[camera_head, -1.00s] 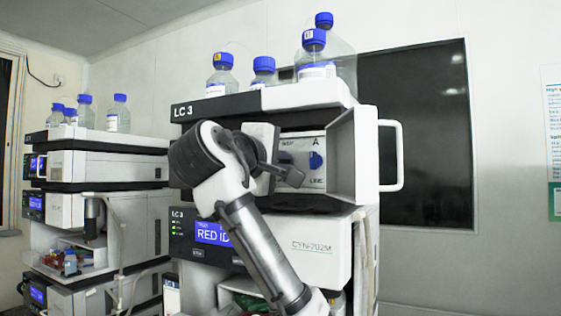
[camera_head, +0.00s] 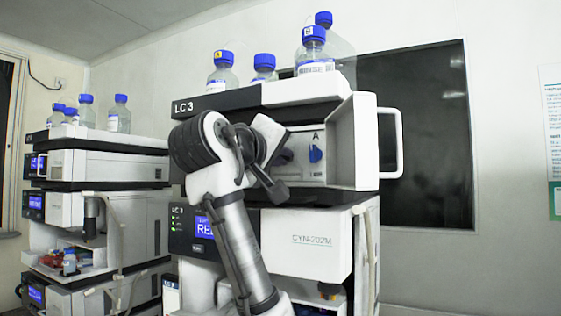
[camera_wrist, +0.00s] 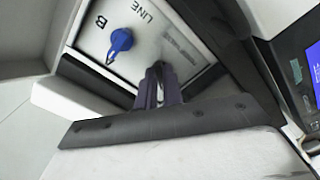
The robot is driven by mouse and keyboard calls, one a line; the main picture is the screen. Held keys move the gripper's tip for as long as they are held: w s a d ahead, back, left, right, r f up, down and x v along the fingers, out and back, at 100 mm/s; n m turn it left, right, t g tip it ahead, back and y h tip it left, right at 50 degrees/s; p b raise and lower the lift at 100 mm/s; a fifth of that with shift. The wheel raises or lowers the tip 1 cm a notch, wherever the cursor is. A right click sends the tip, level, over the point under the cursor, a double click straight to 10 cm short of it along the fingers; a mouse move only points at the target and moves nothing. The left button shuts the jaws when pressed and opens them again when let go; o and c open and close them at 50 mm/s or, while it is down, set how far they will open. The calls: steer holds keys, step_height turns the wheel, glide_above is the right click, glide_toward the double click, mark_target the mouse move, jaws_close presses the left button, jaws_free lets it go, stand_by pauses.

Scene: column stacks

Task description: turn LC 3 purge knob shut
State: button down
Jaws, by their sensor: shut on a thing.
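The LC 3 stack (camera_head: 262,97) stands in the head view with an upper bay uncovered and a pale valve panel (camera_head: 313,172) inside. A blue knob (camera_head: 315,154) sits under the letter A. In the wrist view a blue pointer knob (camera_wrist: 120,40) shows beside a letter that looks like B and the word LINE. My gripper (camera_wrist: 157,82) is at the panel, its dark fingers shut on a small part that I take for the purge knob. The fingers hide most of it. In the head view my wrist covers the panel's left part.
A white door with a handle (camera_head: 390,143) stands open right of the panel. Blue-capped bottles (camera_head: 222,75) stand on top of the stack. A front module with a blue display (camera_head: 205,228) lies below. Another stack (camera_head: 95,165) is at left.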

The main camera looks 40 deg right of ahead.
steer(key=m, duration=0.5)
steer(key=shift+w+f, duration=0.15)
steer(key=m, duration=0.5)
steer(key=shift+m, duration=0.4)
steer(key=c, duration=1.5)
jaws_free()
steer(key=shift+c, duration=0.2)
steer(key=shift+a, duration=0.1)
steer(key=b+v, duration=0.5)
steer(key=v, duration=0.8)
steer(key=shift+a, duration=0.35)
